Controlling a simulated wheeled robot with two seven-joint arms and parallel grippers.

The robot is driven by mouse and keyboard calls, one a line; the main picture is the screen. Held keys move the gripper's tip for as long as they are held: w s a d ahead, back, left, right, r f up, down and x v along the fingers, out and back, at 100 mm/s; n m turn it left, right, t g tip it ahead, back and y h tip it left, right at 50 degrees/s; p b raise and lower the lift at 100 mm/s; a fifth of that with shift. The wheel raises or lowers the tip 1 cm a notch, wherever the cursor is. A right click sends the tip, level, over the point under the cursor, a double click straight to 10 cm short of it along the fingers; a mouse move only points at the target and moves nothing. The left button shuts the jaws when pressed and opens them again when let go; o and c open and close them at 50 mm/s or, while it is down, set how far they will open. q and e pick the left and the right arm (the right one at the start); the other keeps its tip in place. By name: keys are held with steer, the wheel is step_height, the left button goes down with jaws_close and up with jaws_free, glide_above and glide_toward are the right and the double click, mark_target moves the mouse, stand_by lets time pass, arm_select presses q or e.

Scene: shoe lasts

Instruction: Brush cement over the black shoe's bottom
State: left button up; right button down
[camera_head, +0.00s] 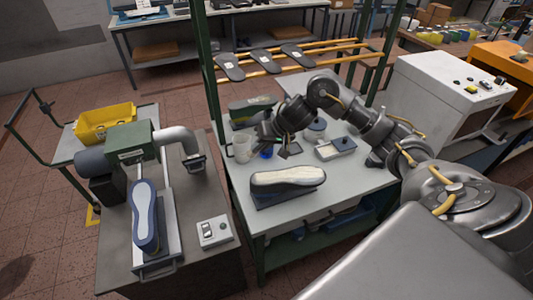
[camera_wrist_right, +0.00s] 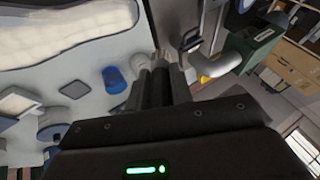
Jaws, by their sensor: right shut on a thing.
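The black shoe (camera_head: 286,193) lies upside down on the middle table, its pale cream bottom (camera_head: 288,177) facing up. That bottom also fills the upper left of the right wrist view (camera_wrist_right: 60,30). My right gripper (camera_head: 264,139) is behind the shoe, apart from it, low over the table near a blue cup (camera_head: 266,153) and a clear jug (camera_head: 242,148). In the right wrist view the gripper's jaws (camera_wrist_right: 160,88) are close together on a thin thing, likely the brush, which is mostly hidden. My left gripper is not in view.
A grey tray (camera_head: 336,150) and a small dark square (camera_head: 290,150) lie near the gripper. A green post (camera_head: 211,80) stands at the table's back left. A press with a blue-edged sole (camera_head: 146,215) stands on the left bench. The tabletop right of the shoe is clear.

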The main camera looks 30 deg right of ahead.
stand_by(0.5)
steer(key=s+a+f+n+g+y+b, duration=0.1)
steer(key=s+a+f+n+b, duration=0.3)
steer(key=s+a+b, duration=0.4)
steer(key=a+f+y+b, duration=0.1)
steer(key=a+b, duration=0.2)
steer(key=b, duration=0.3)
steer(key=shift+s+a+f+g, duration=0.15)
steer(key=shift+s+g, duration=0.2)
steer(key=shift+g, duration=0.05)
